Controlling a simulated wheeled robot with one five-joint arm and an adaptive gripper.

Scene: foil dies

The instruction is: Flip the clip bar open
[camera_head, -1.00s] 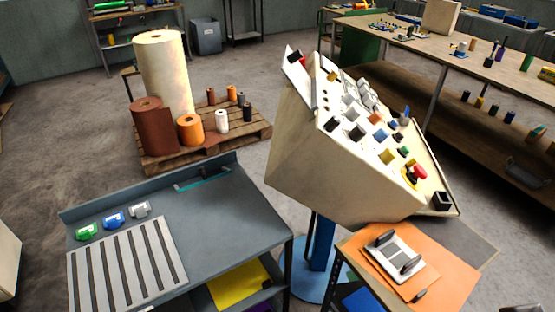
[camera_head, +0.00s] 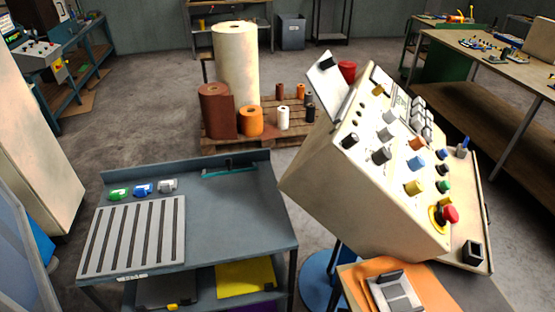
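I cannot tell for certain which part is the clip bar. A light metal plate with dark raised bars (camera_head: 397,293) lies on an orange sheet (camera_head: 372,268) on a small table at the bottom right, cut off by the picture's lower edge. A thin teal bar (camera_head: 229,174) with a dark piece near it lies at the back of the grey workbench (camera_head: 235,225). Whether either is open or shut is too small to tell. My gripper is not in view.
A tilted beige control console (camera_head: 335,185) with knobs and a red button (camera_head: 450,214) stands right of the bench. A slotted grey plate (camera_head: 133,236) and small green, blue and grey pieces lie on the bench. Foil rolls stand on a pallet behind. Open floor lies left.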

